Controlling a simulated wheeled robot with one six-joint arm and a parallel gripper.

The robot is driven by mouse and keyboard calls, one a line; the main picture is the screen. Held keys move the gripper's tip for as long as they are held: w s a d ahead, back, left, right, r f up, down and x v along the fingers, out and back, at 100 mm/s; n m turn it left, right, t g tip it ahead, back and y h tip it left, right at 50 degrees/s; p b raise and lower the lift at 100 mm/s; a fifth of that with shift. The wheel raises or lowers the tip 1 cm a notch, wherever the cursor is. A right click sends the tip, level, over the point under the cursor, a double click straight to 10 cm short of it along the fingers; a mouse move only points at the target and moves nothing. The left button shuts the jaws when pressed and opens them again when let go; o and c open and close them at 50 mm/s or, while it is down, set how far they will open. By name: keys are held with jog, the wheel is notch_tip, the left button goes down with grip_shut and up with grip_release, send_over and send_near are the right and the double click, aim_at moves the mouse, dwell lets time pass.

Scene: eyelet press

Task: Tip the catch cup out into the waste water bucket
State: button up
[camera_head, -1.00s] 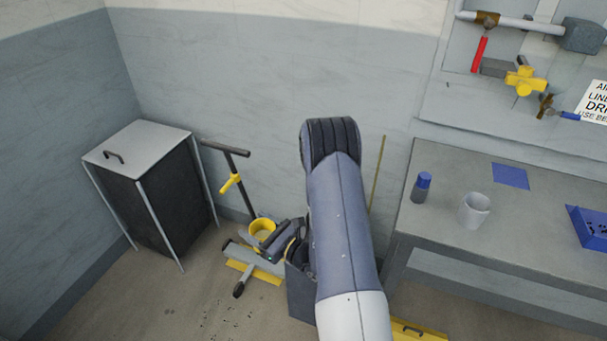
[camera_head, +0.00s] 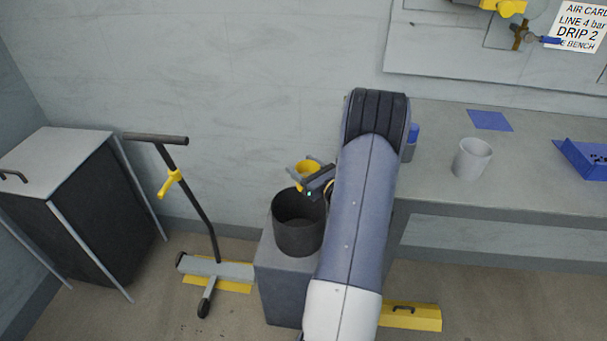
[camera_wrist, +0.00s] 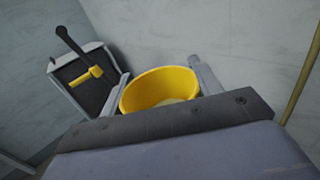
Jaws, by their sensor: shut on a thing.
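The yellow catch cup (camera_head: 303,166) is in the jaws of my gripper (camera_head: 312,180), at the end of my arm. In the wrist view the cup (camera_wrist: 158,84) sits between the two grey fingers, mouth showing, with something pale inside. A dark round bucket (camera_head: 298,238) stands open on a grey block. In the head view the cup appears just above the bucket's far rim. I cannot tell whether it is over the opening or behind it. The bucket does not clearly show in the wrist view.
The block (camera_head: 275,285) stands left of the workbench (camera_head: 430,180), which holds a light mug (camera_head: 472,158) and a blue tray (camera_head: 585,160). A T-handled stand (camera_head: 200,195) and a dark cabinet (camera_head: 85,215) are on the left. A yellow floor piece (camera_head: 410,317) lies by the bench.

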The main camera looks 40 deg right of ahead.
dwell(0.5)
jog(key=shift+f+n+b, duration=0.4)
jog(key=shift+f+b, duration=0.1)
jog(key=shift+b, duration=0.6)
jog(key=shift+f+n+b, duration=0.35)
jog(key=shift+n+b, duration=0.05)
jog(key=shift+b, duration=0.45)
jog(key=shift+f+n+b, duration=0.3)
jog(key=shift+b, duration=0.3)
jog(key=shift+f+n+b, duration=0.25)
jog(key=shift+n+b, duration=0.05)
jog(key=shift+b, duration=0.35)
jog(key=shift+f+n+b, duration=0.55)
jog(key=shift+n+b, duration=0.05)
jog(key=shift+b, duration=0.65)
jog(key=shift+f+n+b, duration=0.15)
jog(key=shift+n+b, duration=1.05)
jog(key=shift+b, duration=0.65)
jog(key=shift+a+r+n+b, duration=0.2)
jog(key=shift+n+b, duration=0.6)
jog(key=shift+b, duration=0.55)
jog(key=shift+a+r+n+b, duration=0.1)
jog(key=shift+r+n+b, duration=0.15)
jog(key=shift+n+b, duration=0.8)
jog(key=shift+a+r+n+b, duration=0.2)
jog(key=shift+n+b, duration=0.35)
jog(key=shift+b, duration=1.05)
